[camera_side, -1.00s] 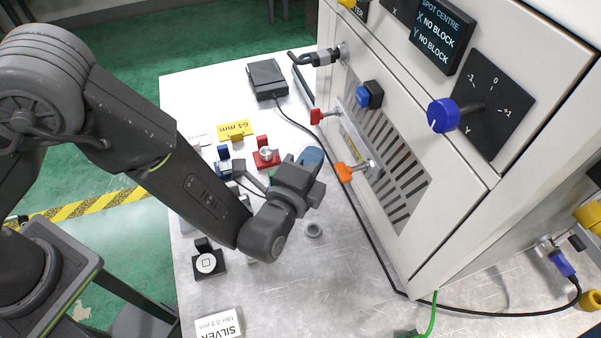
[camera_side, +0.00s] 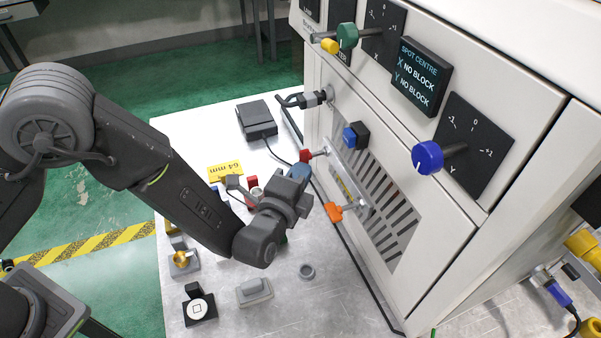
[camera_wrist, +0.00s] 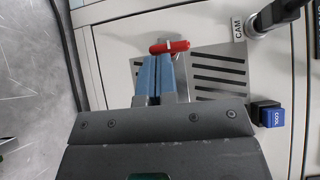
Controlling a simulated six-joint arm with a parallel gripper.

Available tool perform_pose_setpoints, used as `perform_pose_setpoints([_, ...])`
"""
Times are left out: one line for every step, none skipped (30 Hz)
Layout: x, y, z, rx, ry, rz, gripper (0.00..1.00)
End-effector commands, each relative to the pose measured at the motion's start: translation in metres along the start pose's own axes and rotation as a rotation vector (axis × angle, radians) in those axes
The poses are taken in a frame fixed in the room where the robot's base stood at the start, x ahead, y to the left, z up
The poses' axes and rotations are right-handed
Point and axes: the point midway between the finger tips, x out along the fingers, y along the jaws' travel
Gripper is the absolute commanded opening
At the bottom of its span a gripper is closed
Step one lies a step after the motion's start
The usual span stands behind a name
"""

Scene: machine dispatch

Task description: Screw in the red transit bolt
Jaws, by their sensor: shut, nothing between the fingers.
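The red transit bolt (camera_side: 306,155) sticks out from the front of the machine at the upper end of a metal bar (camera_side: 345,178). It has a red T-shaped handle, which shows in the wrist view (camera_wrist: 170,46) lying across, just past my fingertips. My gripper (camera_side: 300,172) has its blue fingers shut with nothing between them. In the wrist view the fingers (camera_wrist: 157,66) point at the red handle. I cannot tell whether they touch it. An orange bolt (camera_side: 333,212) sits at the lower end of the same bar.
The machine has a vented panel (camera_side: 392,215), a blue COOL button (camera_wrist: 272,117) and a CAM plug (camera_wrist: 276,14) beside the bolt. A dark cable runs along the table below the machine. Small fixtures, including a grey block (camera_side: 255,291) and a ring (camera_side: 307,271), stand on the table.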

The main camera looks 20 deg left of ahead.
Motion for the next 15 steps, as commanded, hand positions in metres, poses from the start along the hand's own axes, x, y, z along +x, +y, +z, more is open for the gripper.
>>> perform_pose_setpoints([0.0002, 0.0009, 0.0002, 0.008, 0.000, -0.006, 0.00])
perform_pose_setpoints([0.0002, 0.0015, 0.0002, 0.013, 0.000, -0.011, 0.00])
perform_pose_setpoints([0.0003, 0.0019, 0.0003, 0.021, 0.000, -0.019, 0.00])
perform_pose_setpoints([0.0004, 0.0020, 0.0004, 0.025, 0.000, -0.024, 0.00])
perform_pose_setpoints([0.0005, 0.0020, 0.0004, 0.028, 0.000, -0.028, 0.00])
perform_pose_setpoints([0.0005, 0.0019, 0.0004, 0.031, 0.000, -0.031, 0.00])
perform_pose_setpoints([0.0006, 0.0020, 0.0005, 0.034, 0.000, -0.033, 0.00])
perform_pose_setpoints([0.0006, 0.0022, 0.0005, 0.037, 0.000, -0.036, 0.00])
perform_pose_setpoints([0.0007, 0.0023, 0.0006, 0.041, 0.000, -0.040, 0.00])
perform_pose_setpoints([0.0008, 0.0024, 0.0006, 0.045, 0.000, -0.043, 0.00])
perform_pose_setpoints([0.0008, 0.0024, 0.0007, 0.048, -0.001, -0.047, 0.00])
perform_pose_setpoints([0.0009, 0.0025, 0.0008, 0.052, -0.001, -0.052, 0.00])
perform_pose_setpoints([0.0010, 0.0026, 0.0009, 0.055, -0.001, -0.055, 0.00])
perform_pose_setpoints([0.0010, 0.0029, 0.0010, 0.059, -0.001, -0.059, 0.00])
perform_pose_setpoints([0.0011, 0.0032, 0.0011, 0.064, -0.001, -0.063, 0.00])
